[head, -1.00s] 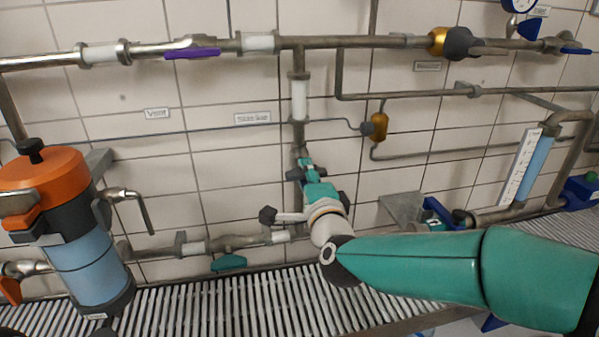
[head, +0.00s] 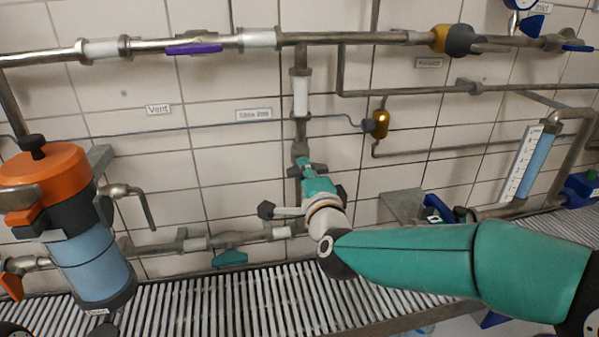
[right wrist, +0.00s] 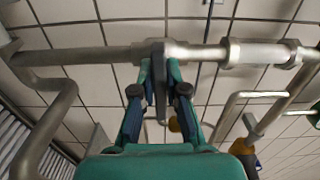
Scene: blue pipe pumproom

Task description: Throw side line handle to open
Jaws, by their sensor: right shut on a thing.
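The side line is the vertical steel pipe (head: 299,130) below the top pipe, with a label (head: 254,115) to its left. Its lower part is behind my right gripper (head: 304,168). In the right wrist view, this pipe (right wrist: 95,56) runs across the picture, with a valve body at mid-picture. A grey handle (right wrist: 161,105) sticks out from the valve towards my palm. The teal fingers of my right gripper (right wrist: 159,82) are shut on this handle, one on each side. In the head view the handle is mostly hidden by the gripper. My left gripper is not in view.
A purple handle (head: 194,48) sits on the top pipe and a teal handle (head: 230,258) on the low pipe. An orange-topped blue filter canister (head: 90,262) stands at left. A brass fitting (head: 380,124) is right of the side line. A slatted grating (head: 240,300) lies below.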

